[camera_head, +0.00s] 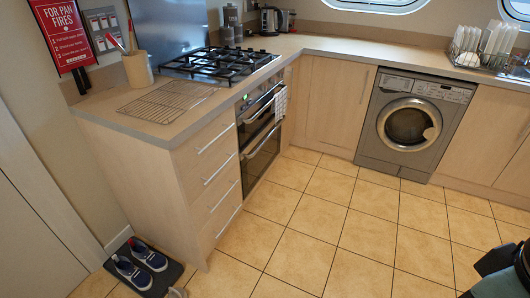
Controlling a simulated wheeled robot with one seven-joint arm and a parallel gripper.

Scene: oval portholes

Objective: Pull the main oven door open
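The built-in oven (262,128) stands below the hob in the left counter run, seen at a steep angle. It has a smaller upper door (261,108) and a taller lower main door (261,158), each with dark glass and a bar handle along its top. Both doors look shut. A light patterned towel (281,103) hangs at the right end of the upper door. A dark part of my arm, perhaps my gripper (498,264), shows at the lower right corner, far from the oven. Its fingers cannot be made out clearly.
Tan floor tiles (340,235) lie clear in front of the oven. A drawer stack (212,180) with bar handles stands left of it. Shoes on a dark mat (172,276) lie at the lower left. A washing machine (412,122) stands at the back right.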

